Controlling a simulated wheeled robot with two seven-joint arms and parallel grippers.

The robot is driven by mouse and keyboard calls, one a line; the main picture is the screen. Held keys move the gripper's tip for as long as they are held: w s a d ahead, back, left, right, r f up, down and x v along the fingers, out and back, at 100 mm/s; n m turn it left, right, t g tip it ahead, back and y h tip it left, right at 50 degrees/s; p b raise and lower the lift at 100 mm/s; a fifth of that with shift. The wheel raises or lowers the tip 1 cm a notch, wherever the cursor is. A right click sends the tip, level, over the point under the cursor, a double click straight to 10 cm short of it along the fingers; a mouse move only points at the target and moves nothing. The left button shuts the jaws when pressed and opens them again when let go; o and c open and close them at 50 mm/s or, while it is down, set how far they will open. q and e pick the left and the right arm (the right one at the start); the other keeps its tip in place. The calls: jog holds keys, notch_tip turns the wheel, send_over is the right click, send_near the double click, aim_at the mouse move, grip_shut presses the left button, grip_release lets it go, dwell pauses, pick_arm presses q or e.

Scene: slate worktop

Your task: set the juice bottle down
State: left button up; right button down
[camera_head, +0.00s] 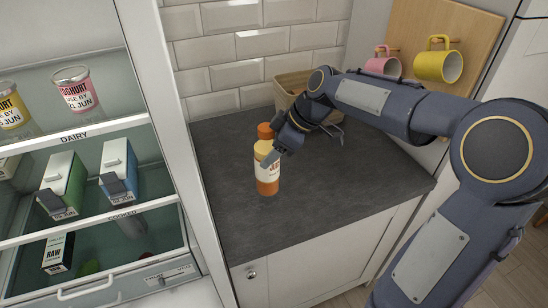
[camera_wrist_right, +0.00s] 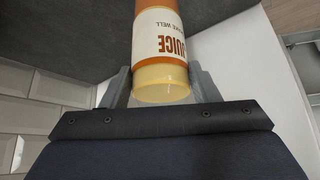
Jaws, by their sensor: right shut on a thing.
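The juice bottle (camera_head: 267,183) is orange with a white label and a pale yellow cap. It is upright over the slate worktop (camera_head: 320,190), near its left part. I cannot tell whether its base touches the surface. My right gripper (camera_head: 268,160) is shut on the bottle near its top, coming from the right. In the right wrist view the bottle (camera_wrist_right: 160,45) lies between the two fingers (camera_wrist_right: 160,88), with its cap towards the palm and its base out of frame. My left gripper is not in view.
An orange object (camera_head: 265,131) stands just behind the bottle. A basket (camera_head: 284,98) stands at the back by the tiled wall, partly behind my arm. An open fridge (camera_head: 150,190) with several food packs is at left. Pink (camera_head: 383,64) and yellow (camera_head: 438,65) mugs hang at right. The front worktop is clear.

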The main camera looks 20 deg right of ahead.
jog(key=shift+w+d+f, duration=0.2)
jog(key=shift+f, duration=0.85)
jog(key=shift+w+d+f, duration=0.15)
jog(key=shift+f, duration=0.85)
jog(key=shift+f, duration=0.15)
jog(key=c, duration=0.5)
grip_release()
jog(key=v, duration=1.2)
jog(key=s+a+f+m, duration=0.3)
jog(key=s+m, duration=0.1)
jog(key=s, duration=0.3)
jog(key=s+a+f+m+t+h, duration=0.1)
jog(key=s+a+f+m, duration=0.1)
jog(key=s+f+m, duration=0.2)
jog(key=s+a+f+m, duration=0.3)
jog(key=s+f+m, duration=0.1)
jog(key=s, duration=0.6)
jog(key=shift+a+t+b, duration=0.3)
